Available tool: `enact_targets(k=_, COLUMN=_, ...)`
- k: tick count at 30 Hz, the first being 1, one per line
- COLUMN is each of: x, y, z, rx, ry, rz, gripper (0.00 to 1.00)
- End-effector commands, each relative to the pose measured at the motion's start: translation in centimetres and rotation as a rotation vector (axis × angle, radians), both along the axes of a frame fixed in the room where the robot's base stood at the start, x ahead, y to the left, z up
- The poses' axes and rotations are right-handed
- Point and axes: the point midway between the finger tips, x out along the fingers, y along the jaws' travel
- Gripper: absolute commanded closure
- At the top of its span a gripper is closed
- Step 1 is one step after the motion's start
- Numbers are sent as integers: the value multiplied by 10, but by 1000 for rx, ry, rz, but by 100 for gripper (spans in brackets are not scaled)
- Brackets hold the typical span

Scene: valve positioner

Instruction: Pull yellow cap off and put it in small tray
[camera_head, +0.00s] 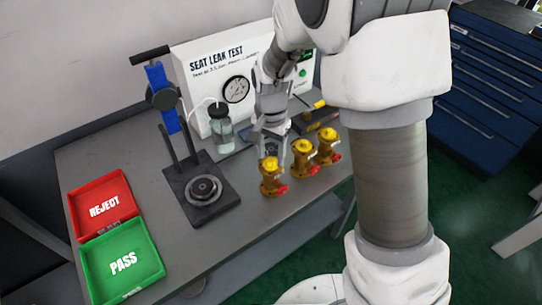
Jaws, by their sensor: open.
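Three brass valves with yellow caps and red parts low at their sides stand in a row at the table's right front. The left valve (272,184) has a yellow cap (269,163), the middle valve's yellow cap (303,145) and the right valve's yellow cap (327,132) also show. My gripper (272,152) is open and points down at the left valve's cap, overlapping it in the picture. I cannot tell whether a finger touches it. No small tray is clearly recognisable; a dark area behind my gripper is partly hidden.
A red REJECT tray (127,206) and green PASS tray (152,280) sit at the left. A black-based fixture (220,205) with a blue post (161,85) stands mid-table. A jar (221,134) and white SEAT LEAK TEST panel (205,85) stand behind. My arm hides the right.

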Motion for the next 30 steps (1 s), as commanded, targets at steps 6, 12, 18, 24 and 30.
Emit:
enact_targets(k=6, x=0, y=0, z=-9, rx=0, ry=0, rz=0, gripper=43)
enact_targets(k=12, x=0, y=0, z=-9, rx=0, ry=0, rz=0, gripper=43)
enact_targets(k=18, x=0, y=0, z=-9, rx=0, ry=0, rz=0, gripper=77)
enact_targets(k=24, x=0, y=0, z=-9, rx=0, ry=0, rz=0, gripper=100)
enact_targets(k=30, x=0, y=0, z=-9, rx=0, ry=0, rz=0, gripper=98)
